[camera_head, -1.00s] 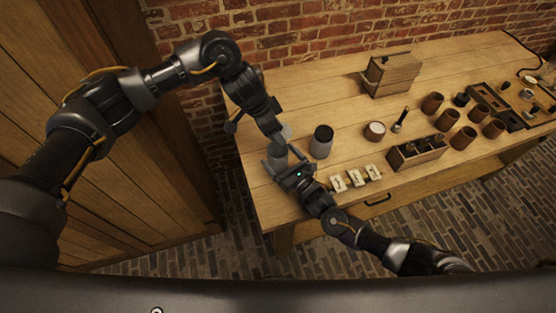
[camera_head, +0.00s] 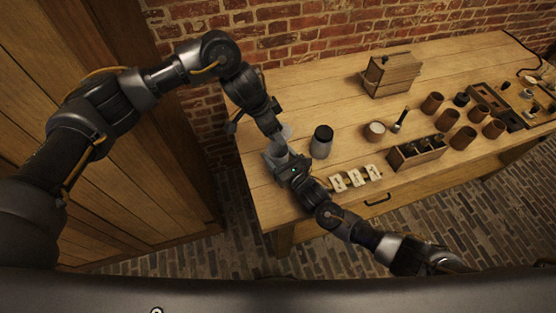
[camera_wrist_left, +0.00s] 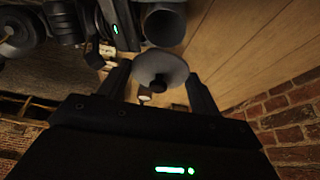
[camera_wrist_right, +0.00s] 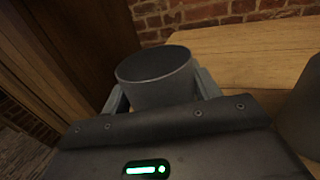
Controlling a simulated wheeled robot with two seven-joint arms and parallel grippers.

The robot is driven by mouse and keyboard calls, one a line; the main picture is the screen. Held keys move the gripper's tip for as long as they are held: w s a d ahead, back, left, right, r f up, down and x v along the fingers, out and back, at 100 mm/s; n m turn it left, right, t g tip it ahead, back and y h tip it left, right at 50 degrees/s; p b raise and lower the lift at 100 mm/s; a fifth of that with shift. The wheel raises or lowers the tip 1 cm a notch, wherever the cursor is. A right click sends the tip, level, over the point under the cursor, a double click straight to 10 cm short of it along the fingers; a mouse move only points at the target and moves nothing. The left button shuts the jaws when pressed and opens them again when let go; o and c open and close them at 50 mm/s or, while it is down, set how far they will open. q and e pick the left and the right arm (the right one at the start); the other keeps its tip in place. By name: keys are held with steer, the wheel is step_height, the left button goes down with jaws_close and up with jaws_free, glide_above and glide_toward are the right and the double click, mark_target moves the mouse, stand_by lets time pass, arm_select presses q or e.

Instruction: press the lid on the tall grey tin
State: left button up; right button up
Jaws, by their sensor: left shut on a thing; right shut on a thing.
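The lid is a round grey disc with a small dark knob (camera_wrist_left: 160,70); my left gripper (camera_wrist_left: 160,88) is shut on it. The grey tin (camera_wrist_right: 156,78) shows its open round mouth in the right wrist view, and my right gripper (camera_wrist_right: 163,95) is shut around its sides. In the head view my left gripper (camera_head: 279,137) and right gripper (camera_head: 279,160) are close together and largely hide the held tin.
A second grey tin with a dark top (camera_head: 322,142) stands close right of my grippers. White-faced pieces (camera_head: 356,178), a small cup (camera_head: 375,130), a wooden rack (camera_head: 417,152), a wooden box (camera_head: 391,75) and several brown cups (camera_head: 464,137) stand further right. The back left tabletop is clear.

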mark_target(274, 145)
steer(key=shift+c, duration=1.2)
arm_select(q)
steer(key=shift+s+a+f, duration=0.1)
steer(key=shift+a+f, duration=0.05)
steer(key=shift+f, duration=2.45)
steer(key=shift+f, duration=0.9)
steer(key=shift+f, duration=0.65)
steer(key=o, duration=1.1)
steer(key=shift+r, duration=0.1)
steer(key=v, duration=1.2)
